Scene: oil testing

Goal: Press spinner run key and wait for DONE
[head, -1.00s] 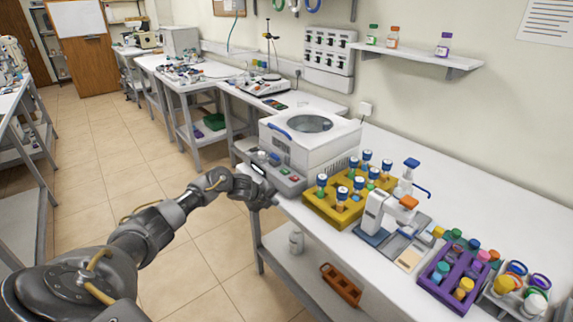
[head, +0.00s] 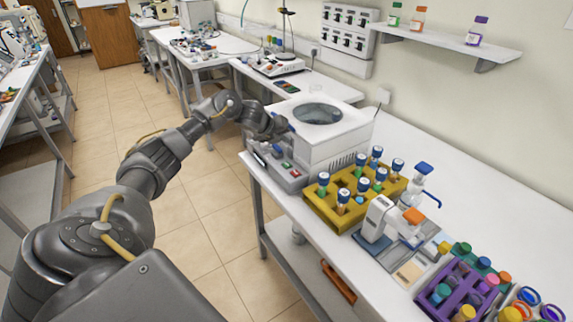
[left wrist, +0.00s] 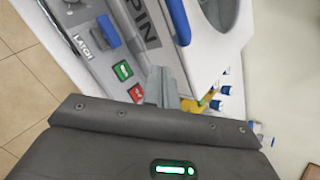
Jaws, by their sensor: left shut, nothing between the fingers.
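The spinner is a white box with a round window in its lid (head: 318,113). Its grey sloped key panel (head: 282,168) faces the aisle, with a green and a red key. In the left wrist view the green key (left wrist: 122,70) and red key (left wrist: 136,92) show clearly, beside a blue latch handle (left wrist: 107,32) marked LATCH and large letters SPIN. My left gripper (head: 284,127) is shut and empty, at the spinner's front above the panel. In the left wrist view its fingertips (left wrist: 160,75) appear right of both keys; contact cannot be told. No DONE text is readable.
A yellow rack (head: 335,212) of blue-capped tubes stands right of the spinner, then a small white device (head: 378,216) and a purple rack (head: 440,307). A hotplate (head: 276,66) stands on the bench behind. The tiled aisle (head: 200,225) is clear.

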